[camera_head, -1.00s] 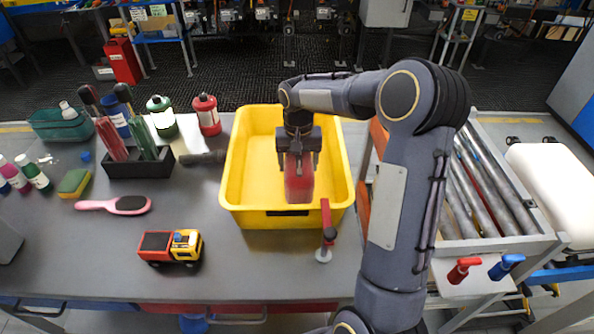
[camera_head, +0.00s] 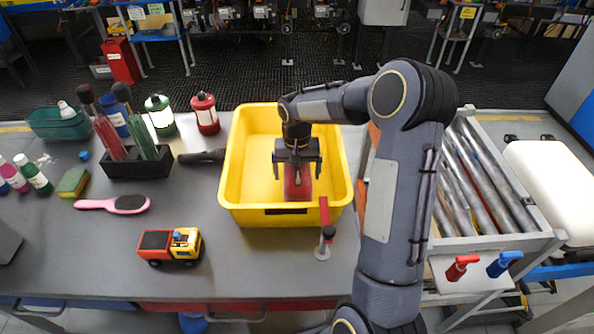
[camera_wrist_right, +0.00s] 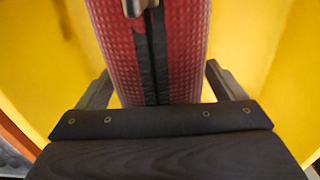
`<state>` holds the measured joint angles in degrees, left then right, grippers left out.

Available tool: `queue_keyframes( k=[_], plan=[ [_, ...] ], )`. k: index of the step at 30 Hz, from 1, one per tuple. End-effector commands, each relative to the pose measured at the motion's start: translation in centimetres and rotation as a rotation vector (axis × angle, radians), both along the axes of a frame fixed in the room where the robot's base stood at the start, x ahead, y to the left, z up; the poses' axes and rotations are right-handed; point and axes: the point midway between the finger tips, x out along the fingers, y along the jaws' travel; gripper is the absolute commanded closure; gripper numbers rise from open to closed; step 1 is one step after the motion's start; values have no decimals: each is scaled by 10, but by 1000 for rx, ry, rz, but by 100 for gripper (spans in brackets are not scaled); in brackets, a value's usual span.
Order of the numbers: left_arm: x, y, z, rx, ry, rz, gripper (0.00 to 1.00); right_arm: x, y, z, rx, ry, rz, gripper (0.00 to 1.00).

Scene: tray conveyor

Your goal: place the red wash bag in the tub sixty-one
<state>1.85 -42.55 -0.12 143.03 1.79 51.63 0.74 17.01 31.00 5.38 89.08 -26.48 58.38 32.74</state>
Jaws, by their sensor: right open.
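The red wash bag (camera_head: 297,184) is inside the yellow tub (camera_head: 240,205), toward its near right part. The wrist view shows the bag (camera_wrist_right: 185,45) close up, with a dark zip strip along it and yellow tub walls around. My right gripper (camera_head: 297,172) is open above the bag, inside the tub's outline, with its fingers apart on either side. In the wrist view the fingers (camera_wrist_right: 158,85) stand clear of the bag's sides. The gripper hides part of the bag. No number is readable on the tub. My left gripper is not in view.
A red clamp-like stand (camera_head: 325,235) is at the tub's near right corner. A toy truck (camera_head: 170,246), a pink brush (camera_head: 115,204) and a black caddy (camera_head: 138,166) lie to the left. A roller conveyor (camera_head: 480,180) is at right.

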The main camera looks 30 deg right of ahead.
Motion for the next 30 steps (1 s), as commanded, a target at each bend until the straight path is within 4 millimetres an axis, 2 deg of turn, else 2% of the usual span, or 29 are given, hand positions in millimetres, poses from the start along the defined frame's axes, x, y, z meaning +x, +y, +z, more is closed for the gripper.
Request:
queue_keyframes(
  k=[8, 21, 25, 30],
  plan=[
    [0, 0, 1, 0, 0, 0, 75, 1, 0, 12, -1, -4, -1, 10],
    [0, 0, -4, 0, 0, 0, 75, 1, 0, 100, 0, -4, 0, 10],
    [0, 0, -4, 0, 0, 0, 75, 1, 0, 115, 0, -2, -1, 10],
    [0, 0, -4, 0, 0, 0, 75, 0, 0, 123, 0, 0, -1, 10]
  ],
)
